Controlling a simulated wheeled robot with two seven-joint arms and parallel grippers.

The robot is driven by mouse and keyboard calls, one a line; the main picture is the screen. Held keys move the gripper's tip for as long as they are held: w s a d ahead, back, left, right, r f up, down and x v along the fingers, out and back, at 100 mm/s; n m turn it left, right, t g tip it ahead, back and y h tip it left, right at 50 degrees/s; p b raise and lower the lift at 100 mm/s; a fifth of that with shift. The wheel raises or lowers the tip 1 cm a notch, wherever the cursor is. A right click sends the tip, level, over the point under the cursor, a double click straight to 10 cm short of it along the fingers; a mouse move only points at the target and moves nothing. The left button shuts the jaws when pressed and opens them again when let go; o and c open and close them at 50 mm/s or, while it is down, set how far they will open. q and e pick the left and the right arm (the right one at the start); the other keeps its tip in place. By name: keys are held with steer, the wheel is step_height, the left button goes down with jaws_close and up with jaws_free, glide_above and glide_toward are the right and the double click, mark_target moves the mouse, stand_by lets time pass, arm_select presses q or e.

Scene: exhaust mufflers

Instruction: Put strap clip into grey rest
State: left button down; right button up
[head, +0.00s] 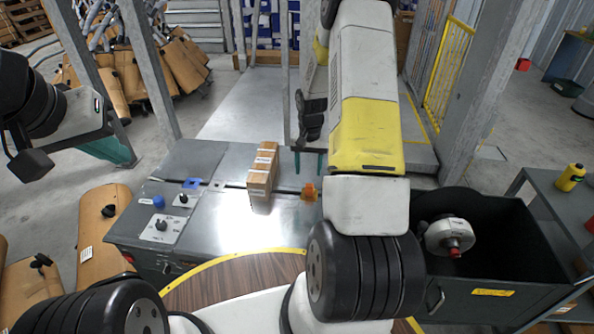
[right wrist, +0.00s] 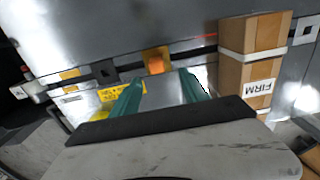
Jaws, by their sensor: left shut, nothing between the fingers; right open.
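An orange piece (head: 309,191), which looks like the strap clip, sits on the grey metal bench top (head: 225,225). It also shows in the right wrist view (right wrist: 156,62), just beyond the fingertips. My right gripper (head: 308,163) is open and empty, its teal fingers (right wrist: 160,90) apart and pointing toward the orange piece without holding it. A small dark square fitting (right wrist: 105,70) lies to the left of the orange piece; I cannot tell whether it is the grey rest. My left gripper (head: 122,158) is shut and empty, away at the left beyond the bench.
A strapped cardboard box (head: 263,170) stands left of the orange piece, close to the right gripper (right wrist: 250,60). A black bin (head: 510,225) stands right. The front bench top is clear.

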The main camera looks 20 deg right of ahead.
mark_target(310, 185)
steer(key=shift+d+f, duration=0.2)
steer(key=shift+f, duration=0.65)
steer(key=shift+f, duration=1.3)
steer(key=shift+f, duration=0.1)
step_height(310, 185, down, 5)
steer(key=shift+s, duration=0.1)
jaws_close()
